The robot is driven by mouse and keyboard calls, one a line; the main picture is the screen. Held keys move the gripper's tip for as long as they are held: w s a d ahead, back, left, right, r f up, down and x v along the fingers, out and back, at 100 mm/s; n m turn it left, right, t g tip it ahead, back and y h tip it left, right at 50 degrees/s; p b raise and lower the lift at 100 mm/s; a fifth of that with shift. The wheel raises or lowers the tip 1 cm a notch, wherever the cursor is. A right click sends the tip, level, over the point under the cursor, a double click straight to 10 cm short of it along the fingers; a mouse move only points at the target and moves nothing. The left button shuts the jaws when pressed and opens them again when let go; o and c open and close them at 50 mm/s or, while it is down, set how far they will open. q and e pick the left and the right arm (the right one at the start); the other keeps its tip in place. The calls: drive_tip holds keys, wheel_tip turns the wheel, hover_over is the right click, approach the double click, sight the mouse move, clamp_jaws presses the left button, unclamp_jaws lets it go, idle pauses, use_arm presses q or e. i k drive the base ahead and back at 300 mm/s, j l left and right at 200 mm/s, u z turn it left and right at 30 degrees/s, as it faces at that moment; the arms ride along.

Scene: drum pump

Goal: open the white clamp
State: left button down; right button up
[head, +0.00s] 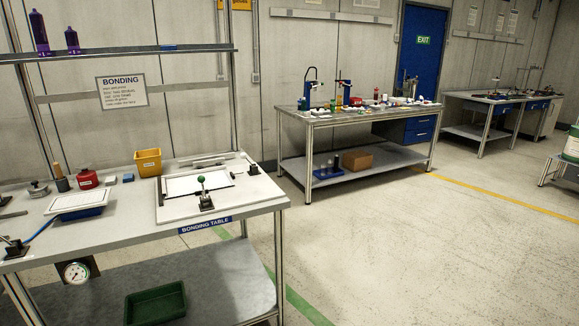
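No clamp that is clearly white can be made out. On the bonding table (240,212) at the left, a small black toggle-type clamp with a green knob (203,193) stands upright at the front of a white plate (255,190). A similar dark clamp (14,247) with a pale tip is at the table's left front, partly cut by the picture edge. Whether either is open or shut is too small to tell. Neither of my grippers is in view.
A yellow bin (148,162), a red container (87,179) and a white tray (80,200) stand on the bonding table. A green bin (155,304) sits on its lower shelf. A second workbench (345,116) stands behind.

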sight(244, 154)
drive_tip(key=i, duration=1.8)
drive_tip(key=z, duration=0.25)
